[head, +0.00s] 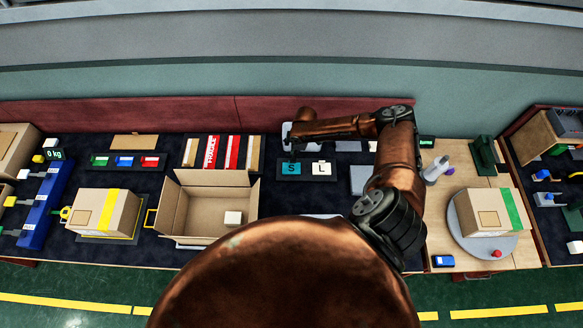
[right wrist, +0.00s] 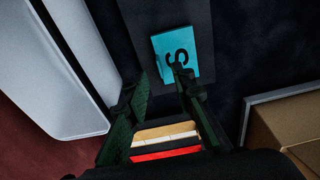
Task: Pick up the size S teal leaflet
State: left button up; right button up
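The teal leaflet marked S (head: 290,168) lies on a dark grey holder left of the white leaflet marked L (head: 321,169). In the right wrist view the teal leaflet (right wrist: 180,45) lies flat just beyond my fingertips. My right gripper (right wrist: 157,84) is open and empty, its two green-black fingers apart, one tip overlapping the leaflet's near edge in the picture. I cannot tell whether it touches. In the head view my right gripper (head: 293,151) is small and dark at the leaflet's far side. My left gripper is not in view.
A taped carton (head: 484,212) sits on a round turntable at right. My right arm hides part of the table.

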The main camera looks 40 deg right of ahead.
aim_at(291, 167)
jog(key=f, duration=0.3)
jog(key=shift+w+a, duration=0.3)
jog(key=shift+w, duration=0.1)
jog(key=shift+s+f, duration=0.15)
jog(key=shift+f, duration=0.4)
jog(key=shift+c, duration=1.1)
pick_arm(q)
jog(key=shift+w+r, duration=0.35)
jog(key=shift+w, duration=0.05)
pick_arm(e)
grip_shut()
